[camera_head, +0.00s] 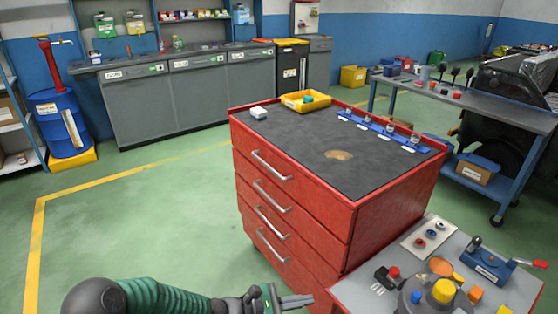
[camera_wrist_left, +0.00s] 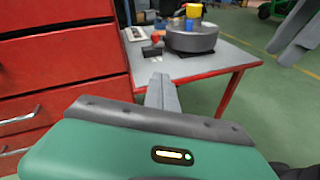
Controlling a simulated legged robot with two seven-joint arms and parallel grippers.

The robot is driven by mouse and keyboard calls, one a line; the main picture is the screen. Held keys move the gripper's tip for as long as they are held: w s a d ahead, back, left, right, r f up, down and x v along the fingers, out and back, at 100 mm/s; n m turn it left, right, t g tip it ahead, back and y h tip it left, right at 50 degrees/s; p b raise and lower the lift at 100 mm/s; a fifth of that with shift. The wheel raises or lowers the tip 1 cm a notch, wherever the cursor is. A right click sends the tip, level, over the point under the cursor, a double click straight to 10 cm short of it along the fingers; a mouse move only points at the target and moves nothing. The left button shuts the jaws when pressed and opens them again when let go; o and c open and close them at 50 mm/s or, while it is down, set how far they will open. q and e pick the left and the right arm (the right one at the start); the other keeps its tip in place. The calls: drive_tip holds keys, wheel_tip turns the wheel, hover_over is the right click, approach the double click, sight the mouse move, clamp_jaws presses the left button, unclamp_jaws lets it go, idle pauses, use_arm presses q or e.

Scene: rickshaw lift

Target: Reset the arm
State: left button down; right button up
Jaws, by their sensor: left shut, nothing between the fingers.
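My left gripper (camera_head: 296,301) is low in the head view, in front of the red drawer cabinet, at the left side of the grey side table. Its arm comes in from the bottom left with a green ribbed sleeve. In the left wrist view its two grey fingers (camera_wrist_left: 163,92) lie together, shut and empty, over the front edge of the table. My right gripper does not show in the head view. A grey angular part at the upper right of the left wrist view cannot be identified for sure.
The side table (camera_head: 505,290) holds a round grey device (camera_wrist_left: 191,41) with coloured knobs. Green floor at the left is clear.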

use_arm(q)
drive_tip(key=s+a+f+m+g+y, duration=0.3)
drive_tip(key=s+a+m+g+y, duration=0.3)
drive_tip(key=s+m, duration=0.45)
drive_tip(key=s+a+r+m+t+y, duration=0.2)
drive_tip(key=s+a+r+m+y, duration=0.15)
drive_tip(key=a, duration=0.65)
drive_tip(key=s+a+r+m+t+y, duration=0.25)
drive_tip(key=s+a+y, duration=0.25)
drive_tip(key=a, duration=0.5)
wheel_tip(320, 180, up, 22)
drive_tip(key=a+m+p, duration=0.1)
drive_tip(key=p, duration=2)
drive_tip(key=shift+s+a+m+p, duration=0.15)
drive_tip(key=shift+m+p, duration=0.15)
drive_tip(key=shift+m, duration=0.05)
